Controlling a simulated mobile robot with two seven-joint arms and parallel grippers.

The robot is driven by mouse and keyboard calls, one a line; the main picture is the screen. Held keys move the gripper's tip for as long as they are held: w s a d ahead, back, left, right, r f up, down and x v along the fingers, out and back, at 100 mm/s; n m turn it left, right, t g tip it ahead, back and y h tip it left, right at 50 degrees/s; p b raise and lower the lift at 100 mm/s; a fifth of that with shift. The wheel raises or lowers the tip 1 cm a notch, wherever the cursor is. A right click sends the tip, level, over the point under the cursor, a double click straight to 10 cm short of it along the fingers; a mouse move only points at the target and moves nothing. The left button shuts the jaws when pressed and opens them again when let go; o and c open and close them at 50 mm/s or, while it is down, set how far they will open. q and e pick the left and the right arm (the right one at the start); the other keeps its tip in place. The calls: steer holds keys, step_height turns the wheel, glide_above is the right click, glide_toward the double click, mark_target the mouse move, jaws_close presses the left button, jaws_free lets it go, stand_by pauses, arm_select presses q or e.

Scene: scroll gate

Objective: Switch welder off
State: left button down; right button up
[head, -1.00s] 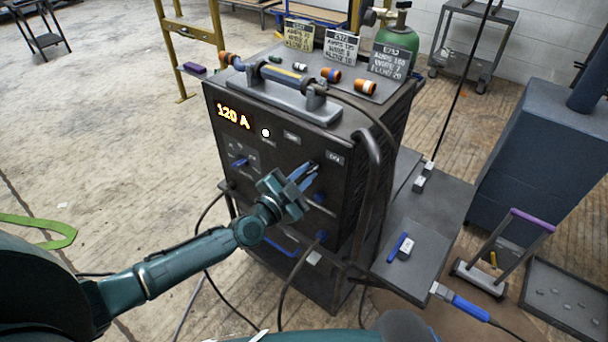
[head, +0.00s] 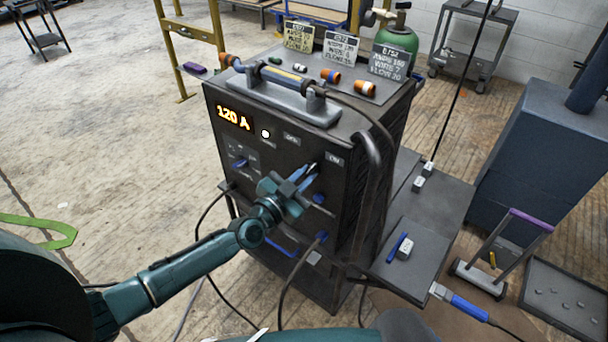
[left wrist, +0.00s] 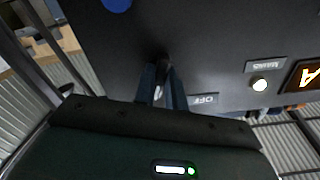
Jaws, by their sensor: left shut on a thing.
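The welder (head: 270,210) is a dark upright cabinet. Its orange display (head: 234,118) reads 120 A. A white lamp (head: 266,133) labelled MAINS is lit; it also glows in the left wrist view (left wrist: 260,84). My left gripper (head: 310,171) is at the front panel, between and just below the OFF label (head: 292,138) and the ON label (head: 334,158). In the left wrist view my left gripper (left wrist: 161,82) is shut on a small dark switch lever (left wrist: 162,64), partly hidden by the fingers. The OFF label (left wrist: 204,99) is beside it. My right gripper is not in view.
Blue knobs (head: 319,198) sit close to the gripper on the panel. Cables hang from the cabinet's front. A side shelf (head: 425,240) holds small parts. A gas cylinder (head: 397,45) stands behind. Floor to the left is open.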

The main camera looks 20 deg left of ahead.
arm_select(q)
steer(key=n, duration=0.3)
steer(key=shift+d+f+n, duration=0.1)
steer(key=shift+n, duration=0.3)
steer(key=n, duration=0.3)
steer(key=shift+n+b, duration=0.3)
steer(key=shift+b, duration=0.1)
steer(key=n, duration=0.3)
steer(key=shift+s, duration=0.1)
steer(key=shift+n+b, duration=0.4)
steer(key=shift+n, duration=0.5)
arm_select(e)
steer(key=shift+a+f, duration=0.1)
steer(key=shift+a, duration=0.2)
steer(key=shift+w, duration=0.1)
arm_select(q)
steer(key=c, duration=1.5)
jaws_free()
steer(key=shift+o, duration=0.2)
